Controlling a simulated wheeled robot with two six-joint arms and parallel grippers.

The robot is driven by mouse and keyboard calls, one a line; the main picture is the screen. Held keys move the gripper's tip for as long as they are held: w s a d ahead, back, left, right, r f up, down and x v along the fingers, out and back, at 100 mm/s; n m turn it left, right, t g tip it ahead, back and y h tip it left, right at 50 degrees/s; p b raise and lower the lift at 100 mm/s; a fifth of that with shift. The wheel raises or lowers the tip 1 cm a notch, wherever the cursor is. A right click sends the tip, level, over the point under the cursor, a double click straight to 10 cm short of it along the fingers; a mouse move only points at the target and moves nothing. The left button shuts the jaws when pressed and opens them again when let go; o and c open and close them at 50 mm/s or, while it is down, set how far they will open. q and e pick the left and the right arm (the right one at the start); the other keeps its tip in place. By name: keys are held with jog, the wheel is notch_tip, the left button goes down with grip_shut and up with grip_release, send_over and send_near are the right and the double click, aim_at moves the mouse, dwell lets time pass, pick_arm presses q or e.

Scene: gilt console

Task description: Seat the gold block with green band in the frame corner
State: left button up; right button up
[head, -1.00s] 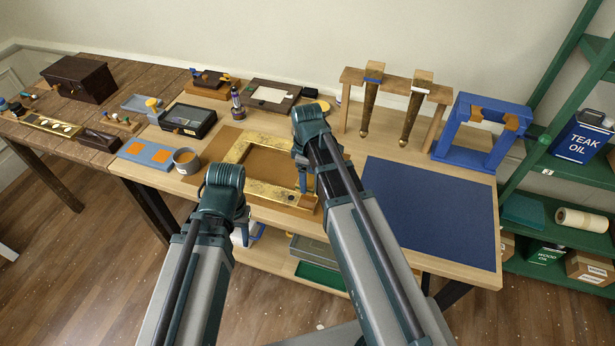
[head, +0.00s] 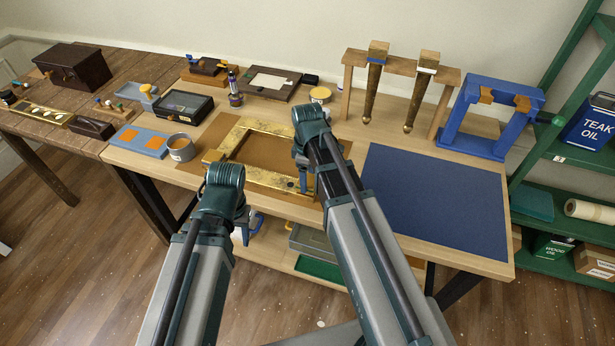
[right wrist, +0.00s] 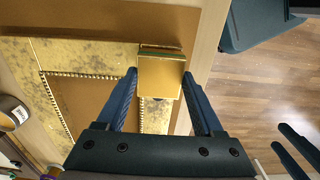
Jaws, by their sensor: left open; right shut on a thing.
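My right gripper (right wrist: 166,88) is shut on the gold block (right wrist: 162,75), with a blue finger on each side. My left gripper (head: 243,232) is open and empty before the table's front edge.
A grey cup (head: 180,148) and a blue tray with orange pads (head: 140,142) stand left of the frame. A blue mat (head: 435,205) lies clear at right. Behind stand a wooden rack with two legs (head: 400,63) and a blue stand (head: 478,142).

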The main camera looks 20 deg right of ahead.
jog(key=shift+f+b, duration=0.35)
jog(key=shift+f, duration=0.15)
dwell(0.5)
jog(key=o, duration=1.4)
notch_tip(320, 180, up, 14)
jog(key=p, duration=1.4)
jog(key=shift+f, duration=0.1)
jog(key=s+a+f+m+b, duration=0.1)
jog(key=s+a+m, duration=0.1)
jog(key=s+a, duration=0.1)
jog(key=s+a+m+b, duration=0.1)
jog(key=s+a+m, duration=0.2)
jog(key=s, duration=0.3)
jog(key=s+a+f+m+h+b, duration=0.1)
jog(key=s+a+m, duration=0.1)
jog(key=s+a, duration=0.2)
jog(key=shift+s+a+f, duration=0.25)
jog(key=shift+s+f, duration=0.05)
jog(key=shift+s, duration=0.35)
